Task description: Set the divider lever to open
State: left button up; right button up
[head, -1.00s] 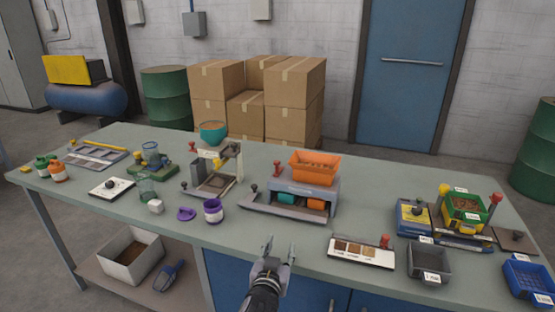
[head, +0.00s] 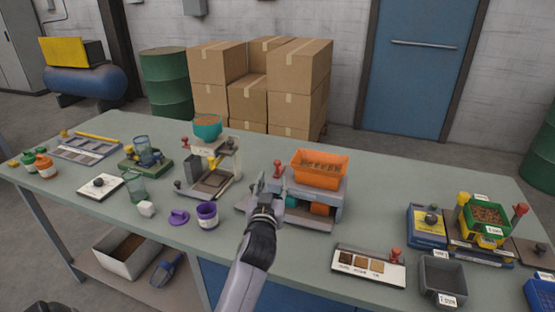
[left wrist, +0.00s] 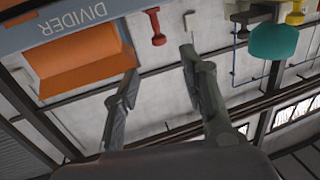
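The divider (head: 345,200) is a grey and blue bench unit with an orange hopper (head: 320,168) on top and teal and orange bins below. Its upside-down "DIVIDER" label (left wrist: 75,20) shows in the left wrist view. A red knobbed piece, seemingly the lever (head: 277,168), stands at the divider's left side; it also shows in the left wrist view (left wrist: 156,27), beyond the fingertips and apart from them. My left gripper (head: 268,187) is open and empty in front of the divider's left end, hiding part of it. My right gripper is not in view.
A stand with a teal bowl (head: 207,127) is left of the divider. A purple jar (head: 207,215) stands in front of it. A sample card (head: 368,266) and grey bin (head: 442,280) lie to the right. The table (head: 390,190) is clear just right of the divider.

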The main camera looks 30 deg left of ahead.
aim_at(277, 163)
pick_arm(q)
jog(key=x, duration=0.4)
jog(key=shift+w+a, duration=0.15)
jog(key=shift+w, duration=0.05)
jog(key=p+x, duration=0.1)
jog(key=x, duration=0.4)
jog(key=shift+w+a, duration=0.15)
jog(key=shift+w, duration=0.15)
jog(key=shift+w+a+f, duration=0.1)
jog(key=shift+w+a, duration=0.2)
jog(key=shift+w, duration=0.25)
jog(key=c, duration=0.4)
grip_shut()
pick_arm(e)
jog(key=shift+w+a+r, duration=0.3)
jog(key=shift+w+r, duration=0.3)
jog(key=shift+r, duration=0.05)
